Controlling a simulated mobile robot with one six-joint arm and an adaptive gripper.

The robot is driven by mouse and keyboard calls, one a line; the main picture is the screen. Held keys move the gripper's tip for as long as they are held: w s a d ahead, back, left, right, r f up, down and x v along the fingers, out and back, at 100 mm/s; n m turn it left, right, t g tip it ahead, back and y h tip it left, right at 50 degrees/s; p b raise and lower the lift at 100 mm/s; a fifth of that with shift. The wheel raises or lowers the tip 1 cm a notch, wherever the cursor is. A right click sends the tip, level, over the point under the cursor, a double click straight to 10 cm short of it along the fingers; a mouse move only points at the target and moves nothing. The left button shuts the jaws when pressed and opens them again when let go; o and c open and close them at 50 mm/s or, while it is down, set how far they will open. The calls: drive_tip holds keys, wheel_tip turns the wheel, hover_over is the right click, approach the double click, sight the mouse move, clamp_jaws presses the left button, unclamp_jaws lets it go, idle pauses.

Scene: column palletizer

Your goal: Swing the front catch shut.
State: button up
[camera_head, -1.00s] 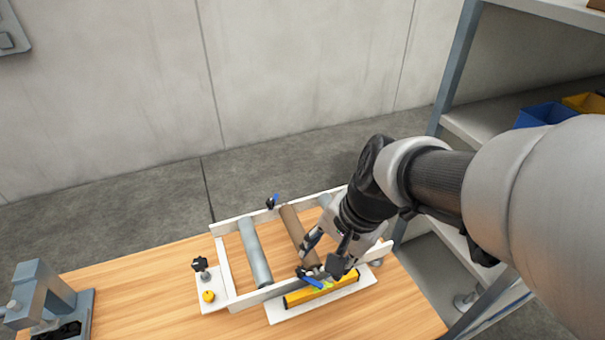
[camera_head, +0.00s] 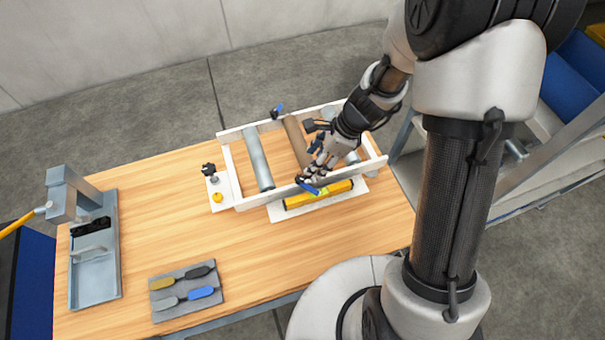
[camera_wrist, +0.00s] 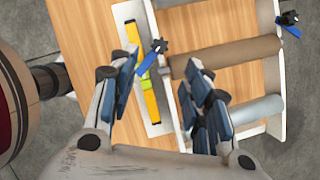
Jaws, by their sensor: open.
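The front catch (camera_head: 311,188) is a blue lever with a black knob at the front rail of the white roller frame (camera_head: 228,165). In the wrist view the blue lever (camera_wrist: 150,60) slants away from the rail toward the yellow bar (camera_wrist: 143,85). My gripper (camera_head: 314,163) is open above the front rail, close to the catch. In the wrist view its fingers (camera_wrist: 163,72) are spread on either side of the lever's line, with nothing between them. Contact cannot be told. A similar rear catch (camera_head: 277,111) is at the back rail.
The frame holds a brown roller (camera_head: 296,140) and grey rollers (camera_head: 257,160). A black knob (camera_head: 209,169) and a yellow knob (camera_head: 218,197) stand at its left. A grey clamp fixture (camera_head: 95,262) and a tool mat (camera_head: 187,301) are on the table; the wood between is clear.

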sight(300, 178)
drive_tip(key=b+x, duration=0.2)
drive_tip(key=x, duration=0.8)
drive_tip(key=shift+f+b, duration=0.2)
drive_tip(key=shift+b, duration=0.15)
clamp_jaws()
